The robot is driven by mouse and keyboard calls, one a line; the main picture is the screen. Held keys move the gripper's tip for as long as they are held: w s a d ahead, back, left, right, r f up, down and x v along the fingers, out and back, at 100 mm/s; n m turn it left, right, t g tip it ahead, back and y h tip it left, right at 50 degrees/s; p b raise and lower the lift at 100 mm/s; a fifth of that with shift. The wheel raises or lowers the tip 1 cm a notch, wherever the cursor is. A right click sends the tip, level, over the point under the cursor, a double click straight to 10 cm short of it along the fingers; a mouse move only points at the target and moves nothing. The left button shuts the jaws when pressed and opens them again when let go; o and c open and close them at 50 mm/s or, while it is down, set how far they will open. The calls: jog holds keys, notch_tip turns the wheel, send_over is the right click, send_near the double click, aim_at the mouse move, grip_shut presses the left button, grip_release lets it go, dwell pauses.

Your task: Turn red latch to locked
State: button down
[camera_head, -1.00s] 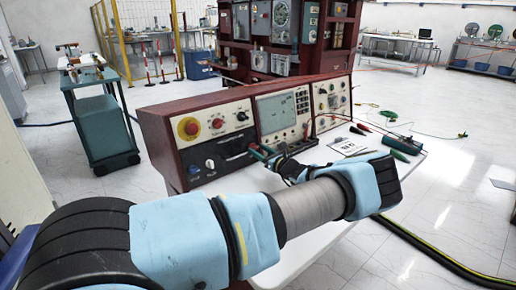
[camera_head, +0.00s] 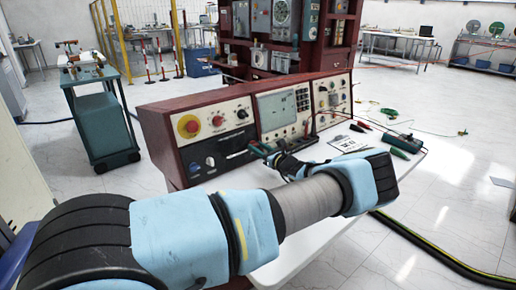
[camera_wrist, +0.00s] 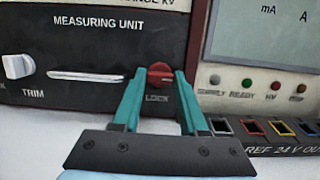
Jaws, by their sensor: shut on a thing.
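The red latch (camera_wrist: 160,75) is a small round knob on the black measuring unit panel (camera_wrist: 95,60), above the word LOCK. In the wrist view its raised grip bar looks about level. My gripper (camera_wrist: 160,82) has its two teal fingers on either side of the knob, closed on it, with the tips at the panel. In the head view my gripper (camera_head: 262,149) reaches the front of the console (camera_head: 175,125), and the latch is hidden behind it and my arm.
Coloured sockets (camera_wrist: 250,128) sit close by on the right. A teal cart (camera_head: 103,125) stands at the left.

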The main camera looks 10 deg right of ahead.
jog(key=shift+f+n+b, duration=0.1)
jog(key=shift+n+b, duration=0.4)
jog(key=shift+b, duration=0.05)
jog(key=n+y+b, duration=0.1)
jog(key=n+b, duration=0.2)
jog(key=shift+f+g+b, duration=0.15)
jog(key=shift+g+b, duration=0.2)
jog(key=shift+g, duration=0.05)
jog(key=n+b, duration=0.2)
jog(key=n, duration=0.1)
jog(key=n+g+y+b, duration=0.1)
jog(key=n+b, duration=0.2)
jog(key=shift+d+n+g+b, duration=0.1)
jog(key=shift+n+g+b, duration=0.2)
jog(key=shift+b, duration=0.05)
jog(key=n+g+b, duration=0.1)
jog(key=n+b, duration=0.3)
jog(key=n, duration=0.1)
jog(key=shift+w, duration=0.1)
jog(key=shift+r+n+g+b, duration=0.2)
jog(key=shift+n+g+b, duration=0.05)
jog(key=shift+n+b, duration=0.8)
jog(key=shift+r+n+g+b, duration=0.15)
jog(key=shift+n+g+b, duration=0.1)
jog(key=shift+n+b, duration=0.8)
jog(key=shift+n, duration=0.3)
jog(key=c, duration=0.7)
grip_release()
jog(key=shift+r, duration=0.1)
